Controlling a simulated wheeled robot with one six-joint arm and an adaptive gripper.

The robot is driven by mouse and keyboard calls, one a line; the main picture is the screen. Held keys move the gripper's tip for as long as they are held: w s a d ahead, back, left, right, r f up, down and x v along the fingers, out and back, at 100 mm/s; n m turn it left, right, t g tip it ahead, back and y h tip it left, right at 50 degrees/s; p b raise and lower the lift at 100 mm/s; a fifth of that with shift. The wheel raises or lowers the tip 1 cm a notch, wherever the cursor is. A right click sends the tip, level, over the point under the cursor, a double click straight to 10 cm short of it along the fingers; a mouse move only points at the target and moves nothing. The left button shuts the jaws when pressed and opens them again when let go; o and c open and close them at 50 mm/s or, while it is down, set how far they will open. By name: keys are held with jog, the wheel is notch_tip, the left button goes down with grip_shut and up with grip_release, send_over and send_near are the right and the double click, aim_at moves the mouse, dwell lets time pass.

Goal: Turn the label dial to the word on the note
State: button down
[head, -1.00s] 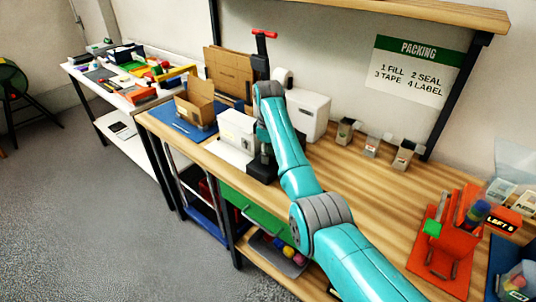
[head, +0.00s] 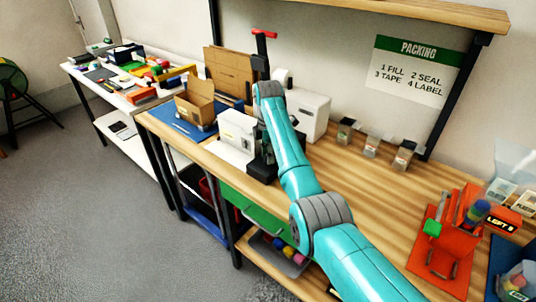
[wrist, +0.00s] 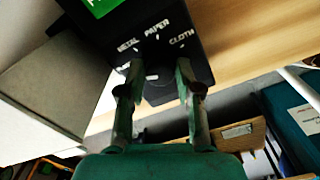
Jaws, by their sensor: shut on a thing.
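The label dial (wrist: 158,90) is a dark knob on the face of a black label machine (wrist: 195,20). The words METAL, PAPER and CLOTH are printed in white around it, with short tick marks. My gripper (wrist: 160,74) is shut on the dial, one finger at each side. A small pale mark shows between the fingers, but I cannot tell which word the dial points to. In the head view the black machine (head: 262,168) is mostly behind my arm. I cannot make out a note with a word for the dial.
A green panel (wrist: 103,5) with partly cut-off white letters is on the machine. A white box (head: 237,128) stands left of the machine, and an open cardboard box (head: 196,102) stands farther left. A red stand (head: 440,262) is at the right.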

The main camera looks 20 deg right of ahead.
jog(key=shift+n, duration=0.5)
jog(key=c, duration=0.8)
grip_release()
jog(key=shift+o, duration=0.2)
jog(key=shift+r, duration=3.7)
